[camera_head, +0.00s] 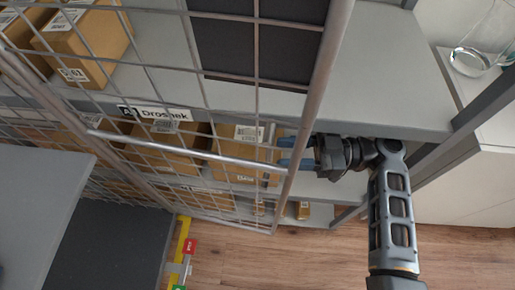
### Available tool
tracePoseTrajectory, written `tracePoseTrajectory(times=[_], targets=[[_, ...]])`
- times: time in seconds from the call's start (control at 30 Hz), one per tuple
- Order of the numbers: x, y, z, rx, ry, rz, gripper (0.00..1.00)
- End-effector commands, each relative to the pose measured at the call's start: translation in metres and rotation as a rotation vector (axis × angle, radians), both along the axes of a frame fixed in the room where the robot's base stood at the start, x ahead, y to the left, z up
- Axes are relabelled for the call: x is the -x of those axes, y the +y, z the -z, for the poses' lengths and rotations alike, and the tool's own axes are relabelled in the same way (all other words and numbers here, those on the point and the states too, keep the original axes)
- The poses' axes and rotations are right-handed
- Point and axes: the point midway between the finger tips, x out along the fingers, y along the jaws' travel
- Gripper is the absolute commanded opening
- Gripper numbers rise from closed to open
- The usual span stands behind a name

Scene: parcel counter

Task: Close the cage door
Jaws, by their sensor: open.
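The cage door (256,82) is a grey wire-mesh panel in a tube frame, spanning the left and middle of the head view. Its right-hand tube slants from the top edge down to the lower middle. A light horizontal bar (190,150) crosses the mesh low down. My gripper (284,152) is at the right-hand tube, its blue fingers pointing left and partly hidden by the tube and mesh. The fingers are apart, with nothing seen between them. I cannot tell whether they touch the door, or how far the door stands open.
Behind the mesh, grey shelves (400,70) hold several cardboard boxes (90,45). A dark panel (262,40) lies on the upper shelf. A white counter (475,180) stands at right, and a grey surface (35,210) at lower left. The wooden floor (260,262) shows bare below.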

Motion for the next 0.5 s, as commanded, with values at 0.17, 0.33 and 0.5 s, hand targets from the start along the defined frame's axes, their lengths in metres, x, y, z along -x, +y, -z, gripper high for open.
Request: tracePoseTrajectory(times=[0.17,0.33,0.5], targets=[[0.003,0.03,-0.002,0.001,0.002,-0.004,0.42],[0.004,0.051,-0.001,0.001,0.003,-0.001,0.42],[0.004,0.061,0.0,0.002,0.002,0.001,0.42]])
